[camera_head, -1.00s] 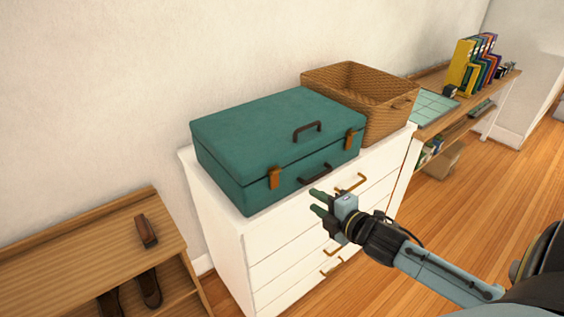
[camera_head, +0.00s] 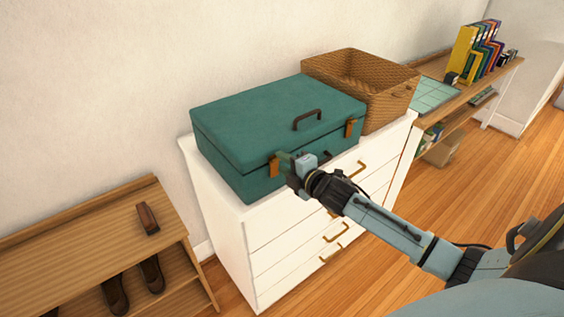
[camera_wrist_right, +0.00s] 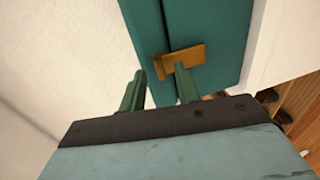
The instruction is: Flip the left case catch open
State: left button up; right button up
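The teal case (camera_head: 235,125) is closed on top of the white drawer unit. Its left catch (camera_head: 274,167) is a small orange-brown tab on the front; the right catch (camera_head: 349,128) is alike. My right gripper (camera_head: 283,161) is at the case front, just beside the left catch. In the right wrist view, the two green fingers (camera_wrist_right: 158,78) are apart with nothing between them. One fingertip overlaps the lower edge of the left catch (camera_wrist_right: 188,59); I cannot tell if it touches. My left gripper is not in view.
A wicker basket (camera_head: 385,100) stands right of the case on the drawer unit (camera_head: 240,235). A wooden shoe rack (camera_head: 80,250) is at lower left. A desk with binders (camera_head: 470,55) is at far right.

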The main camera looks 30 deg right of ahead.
jog(key=shift+x, duration=0.75)
grip_shut()
